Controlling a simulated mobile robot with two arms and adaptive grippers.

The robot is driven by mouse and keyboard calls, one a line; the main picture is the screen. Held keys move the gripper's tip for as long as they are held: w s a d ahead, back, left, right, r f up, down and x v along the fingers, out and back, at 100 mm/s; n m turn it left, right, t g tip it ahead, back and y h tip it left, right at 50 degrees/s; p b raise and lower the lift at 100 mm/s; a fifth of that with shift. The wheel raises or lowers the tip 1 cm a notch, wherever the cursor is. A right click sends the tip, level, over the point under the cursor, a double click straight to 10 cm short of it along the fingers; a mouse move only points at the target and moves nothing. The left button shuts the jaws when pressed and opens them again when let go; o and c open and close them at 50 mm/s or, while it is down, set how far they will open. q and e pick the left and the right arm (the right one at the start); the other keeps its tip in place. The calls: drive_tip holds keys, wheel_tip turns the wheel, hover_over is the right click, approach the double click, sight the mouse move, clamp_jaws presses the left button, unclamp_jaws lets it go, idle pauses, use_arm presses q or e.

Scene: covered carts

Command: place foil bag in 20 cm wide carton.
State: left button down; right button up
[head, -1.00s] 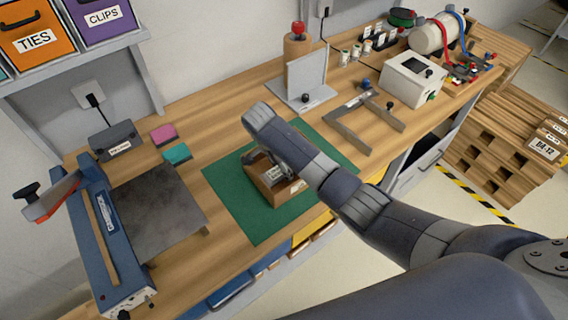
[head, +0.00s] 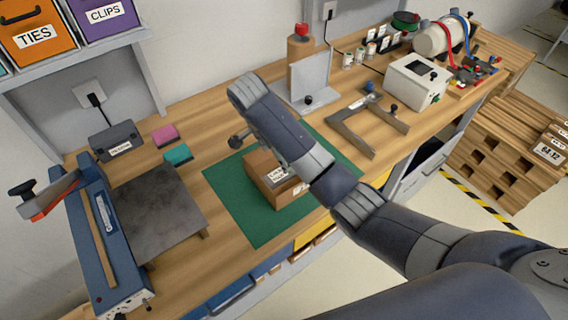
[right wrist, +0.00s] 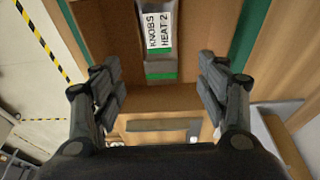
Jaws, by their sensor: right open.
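The open brown carton (head: 258,174) stands on the green mat (head: 230,198) on the workbench, partly hidden by my right arm. In the right wrist view the foil bag (right wrist: 160,70), with a white label reading "KNOBS HEAT 2" and a green and grey end, lies inside the carton (right wrist: 108,32). My right gripper (right wrist: 158,80) is open and empty above the carton, its fingers spread to either side of the bag and apart from it. In the head view my arm hides most of this gripper. My left gripper is not in view.
A blue sealer (head: 105,235) with a dark plate (head: 155,210) stands left of the mat. Pink and teal blocks (head: 178,154) lie behind it. A grey bracket (head: 365,125) and a white box device (head: 415,82) stand to the right. Bare wood surrounds the mat.

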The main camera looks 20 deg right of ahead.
drive_tip(key=shift+p+v, duration=1.25)
drive_tip(key=shift+v, duration=0.5)
